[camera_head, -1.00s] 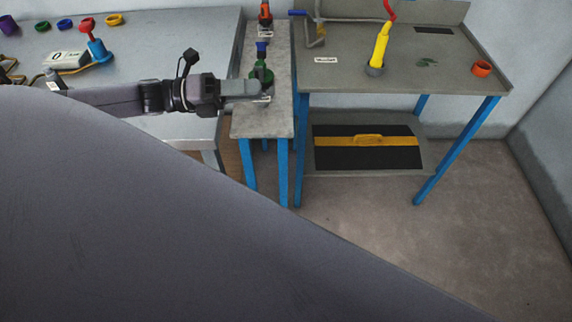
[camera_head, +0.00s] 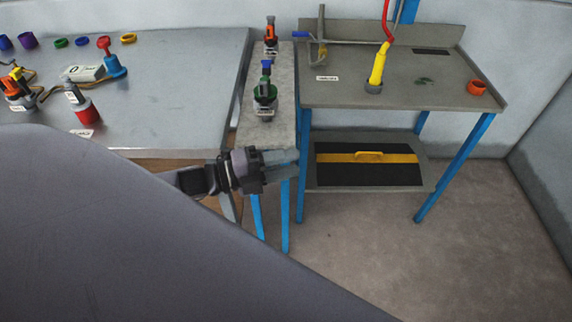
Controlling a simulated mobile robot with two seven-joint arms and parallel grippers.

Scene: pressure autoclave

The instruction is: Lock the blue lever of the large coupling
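A green fitting with a blue upper part (camera_head: 265,90) stands upright on the narrow grey bench. A blue-tipped lever (camera_head: 300,35) sticks out left from a grey bent pipe on the right bench. I cannot tell which of these is the large coupling's blue lever, or whether it is locked. My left gripper (camera_head: 284,163) is in front of the narrow bench, below the green fitting in the picture and apart from it. Its fingers point right with nothing visible in them; their gap is unclear. My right gripper is not in view.
An orange and black fitting (camera_head: 271,38) stands behind the green one. The right bench holds a yellow nozzle (camera_head: 377,68) with a red hose and an orange ring (camera_head: 477,88). The left table (camera_head: 170,95) holds several coloured parts. Floor at right is clear.

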